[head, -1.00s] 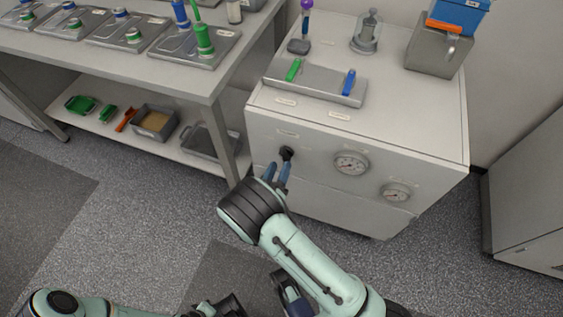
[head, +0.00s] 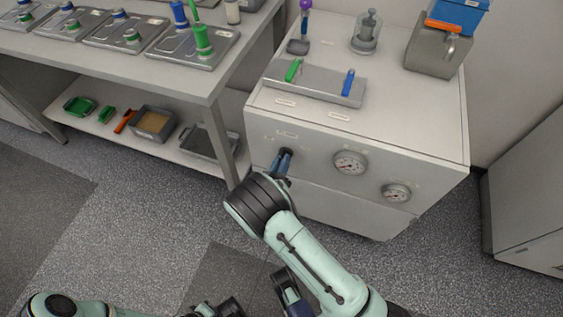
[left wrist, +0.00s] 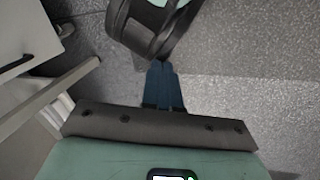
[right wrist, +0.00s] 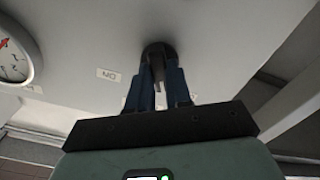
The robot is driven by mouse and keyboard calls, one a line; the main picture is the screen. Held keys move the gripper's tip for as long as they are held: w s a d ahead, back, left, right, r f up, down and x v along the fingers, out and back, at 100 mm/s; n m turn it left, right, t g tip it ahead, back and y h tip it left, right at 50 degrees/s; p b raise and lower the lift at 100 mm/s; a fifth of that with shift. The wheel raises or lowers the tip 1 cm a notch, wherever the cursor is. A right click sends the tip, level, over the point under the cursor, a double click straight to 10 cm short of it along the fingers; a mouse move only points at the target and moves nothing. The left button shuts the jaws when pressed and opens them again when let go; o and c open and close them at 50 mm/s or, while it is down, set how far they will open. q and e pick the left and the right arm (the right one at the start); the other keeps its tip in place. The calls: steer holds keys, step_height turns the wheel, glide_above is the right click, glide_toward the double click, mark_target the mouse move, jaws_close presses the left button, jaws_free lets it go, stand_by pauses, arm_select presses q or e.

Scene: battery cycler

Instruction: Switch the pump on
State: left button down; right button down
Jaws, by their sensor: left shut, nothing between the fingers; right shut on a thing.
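The pump's black knob (head: 287,152) is on the front of the white cabinet (head: 330,195), left of two gauges. My right gripper (head: 283,161) is at the knob, its blue fingers shut on it. In the right wrist view the round dark knob (right wrist: 157,48) shows past the fingertips (right wrist: 158,80), with its grip bar between them. An upside-down "ON" label (right wrist: 109,75) is on the panel beside it. Part of another label is hidden behind the fingers. My left gripper (left wrist: 164,75) is shut and empty, away from the cabinet, over the floor.
Two round gauges (head: 350,162) (head: 396,193) are right of the knob. A tray (head: 315,85) with a green and a blue handle lies on the cabinet top. A workbench (head: 215,85) with a lower shelf stands close on the left. The floor in front is clear.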

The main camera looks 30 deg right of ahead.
steer(key=shift+m, duration=0.3)
arm_select(q)
steer(key=shift+w+a+f+t+b, duration=0.2)
steer(key=shift+w+a+f+b, duration=0.1)
steer(key=shift+w+f+b, duration=0.25)
steer(key=shift+w+a+f+t+b, duration=0.2)
steer(key=shift+w+a+f, duration=0.15)
steer(key=shift+w, duration=0.3)
arm_select(e)
steer(key=m, duration=1.1)
steer(key=shift+s+f, duration=0.1)
steer(key=c, duration=1)
jaws_free()
steer(key=shift+c, duration=0.2)
